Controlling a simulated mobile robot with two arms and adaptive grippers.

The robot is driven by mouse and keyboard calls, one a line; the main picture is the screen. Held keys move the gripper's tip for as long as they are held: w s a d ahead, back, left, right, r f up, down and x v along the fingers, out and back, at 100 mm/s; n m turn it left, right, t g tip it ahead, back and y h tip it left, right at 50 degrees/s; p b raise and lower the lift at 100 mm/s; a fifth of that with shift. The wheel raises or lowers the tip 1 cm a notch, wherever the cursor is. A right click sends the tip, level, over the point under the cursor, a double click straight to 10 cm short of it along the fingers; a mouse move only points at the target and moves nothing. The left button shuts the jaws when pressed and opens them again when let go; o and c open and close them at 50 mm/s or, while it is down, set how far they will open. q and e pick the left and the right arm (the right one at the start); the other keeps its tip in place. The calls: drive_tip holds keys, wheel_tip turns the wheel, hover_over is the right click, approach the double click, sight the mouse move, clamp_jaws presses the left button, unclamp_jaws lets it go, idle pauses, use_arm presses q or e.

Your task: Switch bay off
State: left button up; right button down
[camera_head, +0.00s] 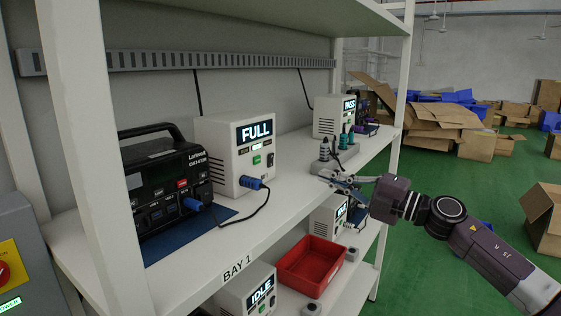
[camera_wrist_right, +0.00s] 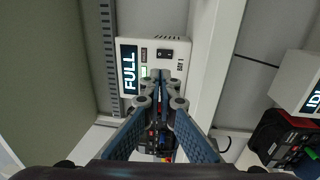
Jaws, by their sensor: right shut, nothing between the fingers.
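In the head view a white charger box with a "FULL" screen (camera_head: 238,150) stands on the shelf labelled BAY 1. A green button (camera_head: 257,159) is on its front, and a blue plug with a dark cable is at its lower front. My right gripper (camera_head: 323,176) is shut and empty, to the right of this box and apart from it, over the shelf's front edge. The right wrist view also shows a white box reading "FULL" (camera_wrist_right: 150,45) sideways, with a dark rocker switch (camera_wrist_right: 165,54). My gripper fingers (camera_wrist_right: 162,78) cover part of it. My left gripper is out of view.
A black power station (camera_head: 165,185) stands left of the box. A box reading "PASS" (camera_head: 335,115) and a grey holder (camera_head: 335,158) with probes are further right. Below are a red bin (camera_head: 311,267) and an "IDLE" box (camera_head: 246,292). A grey cabinet with red knob (camera_head: 4,272) is far left.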

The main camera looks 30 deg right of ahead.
sight(273, 156)
drive_tip(key=shift+w, duration=0.1)
drive_tip(key=shift+x, duration=1.3)
drive_tip(key=shift+p+x, duration=0.3)
drive_tip(key=shift+x, duration=0.75)
drive_tip(key=shift+p+x, duration=0.85)
drive_tip(key=shift+x, duration=0.6)
drive_tip(key=shift+w+r+p, duration=0.25)
drive_tip(key=shift+w+p, duration=0.1)
drive_tip(key=p+x, duration=0.2)
drive_tip(key=x, duration=0.1)
drive_tip(key=shift+w+a, duration=0.1)
drive_tip(key=shift+a, duration=0.05)
drive_tip(key=shift+p+x, duration=0.65)
drive_tip(key=shift+x, duration=0.1)
drive_tip(key=shift+w+a+f, duration=0.15)
drive_tip(key=shift+w, duration=0.2)
